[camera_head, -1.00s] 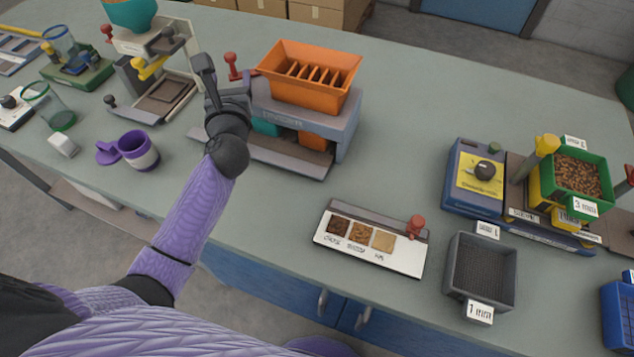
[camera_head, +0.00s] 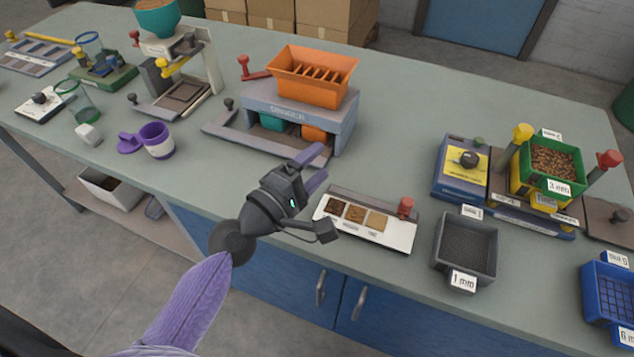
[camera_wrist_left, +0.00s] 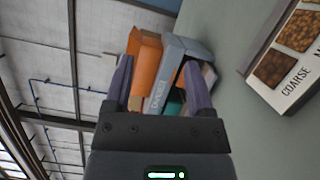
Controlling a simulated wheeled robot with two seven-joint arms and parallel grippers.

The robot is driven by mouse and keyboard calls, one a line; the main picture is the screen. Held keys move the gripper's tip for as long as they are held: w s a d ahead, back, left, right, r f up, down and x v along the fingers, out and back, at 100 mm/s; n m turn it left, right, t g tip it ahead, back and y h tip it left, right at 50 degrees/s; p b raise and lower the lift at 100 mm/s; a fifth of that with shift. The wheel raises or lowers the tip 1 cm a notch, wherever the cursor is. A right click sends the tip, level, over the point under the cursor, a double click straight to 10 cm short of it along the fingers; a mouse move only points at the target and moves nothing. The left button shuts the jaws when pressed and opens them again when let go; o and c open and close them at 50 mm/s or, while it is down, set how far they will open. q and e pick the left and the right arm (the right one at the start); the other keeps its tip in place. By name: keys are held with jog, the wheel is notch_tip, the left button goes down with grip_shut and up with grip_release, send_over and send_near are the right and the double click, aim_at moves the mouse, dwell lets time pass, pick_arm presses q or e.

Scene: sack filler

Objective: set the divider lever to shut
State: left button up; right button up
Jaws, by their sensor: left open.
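The divider (camera_head: 300,118) is a grey-blue unit with an orange slatted hopper (camera_head: 305,90) on top and a teal and an orange bin (camera_head: 313,132) below. A red-knobbed lever (camera_head: 243,66) stands upright at its back left. My left gripper (camera_head: 318,168) is open and empty, in front of the divider's right side and apart from the lever. In the left wrist view the divider (camera_wrist_left: 165,75) shows tilted between and beyond the open fingers (camera_wrist_left: 158,78). The lever cannot be made out there. My right gripper is not in view.
A sample board (camera_head: 345,235) with a red knob lies right of my gripper. A grey sieve tray (camera_head: 467,250) and a blue-and-yellow machine (camera_head: 462,170) stand further right. A purple cup (camera_head: 157,142) stands left of the divider.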

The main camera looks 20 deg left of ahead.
pick_arm(q)
jog(key=shift+s+d+f+m+g, duration=0.3)
jog(key=shift+s+d+f+m, duration=0.1)
jog(key=shift+s+m, duration=0.2)
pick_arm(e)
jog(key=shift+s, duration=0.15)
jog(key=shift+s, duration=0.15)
